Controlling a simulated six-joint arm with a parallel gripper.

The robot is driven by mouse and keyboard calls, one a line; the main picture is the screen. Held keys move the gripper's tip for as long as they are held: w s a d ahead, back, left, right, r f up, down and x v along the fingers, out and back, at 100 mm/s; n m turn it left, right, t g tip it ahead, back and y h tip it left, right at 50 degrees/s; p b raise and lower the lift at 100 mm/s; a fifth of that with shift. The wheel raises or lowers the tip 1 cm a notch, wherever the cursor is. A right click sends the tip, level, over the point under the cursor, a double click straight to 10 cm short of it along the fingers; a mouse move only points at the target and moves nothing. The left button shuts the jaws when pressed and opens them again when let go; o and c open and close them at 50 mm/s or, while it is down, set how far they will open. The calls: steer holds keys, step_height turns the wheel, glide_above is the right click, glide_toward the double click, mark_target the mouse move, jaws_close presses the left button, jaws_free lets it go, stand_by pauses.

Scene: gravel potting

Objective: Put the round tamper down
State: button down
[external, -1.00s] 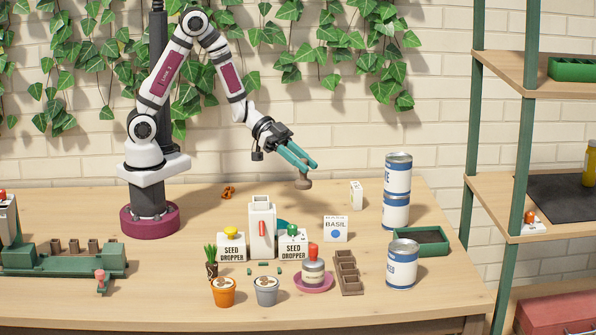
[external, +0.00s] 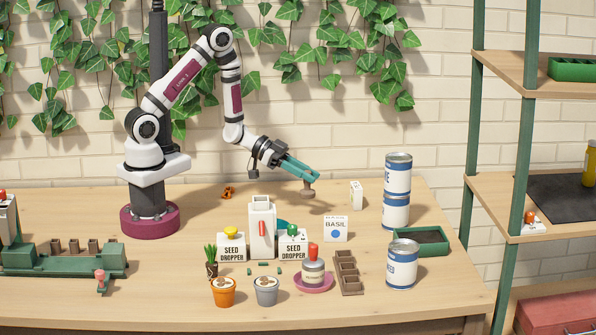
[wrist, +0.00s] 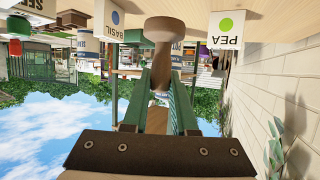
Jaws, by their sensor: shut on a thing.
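The round tamper is a brown wooden piece with a wide round end. In the external view the tamper (external: 308,191) hangs below the tips of my gripper (external: 302,172), low near the back of the table. In the wrist view the tamper (wrist: 164,32) stands between the green fingertips of my gripper (wrist: 163,85). My gripper is shut on it. I cannot tell whether the tamper touches the table, though it looks slightly above it.
The wooden table (external: 80,310) is clear around the tamper. A small white PEA packet (external: 356,195), a BASIL packet (external: 335,229) and stacked cans (external: 396,190) stand to its right and front. Two seed droppers (external: 231,246) and a tall white container (external: 262,228) stand front left.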

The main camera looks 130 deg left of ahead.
mark_target(307, 196)
step_height(307, 196, down, 6)
steer(key=shift+f, duration=0.1)
steer(key=c, duration=0.7)
jaws_free()
steer(key=shift+f, duration=0.15)
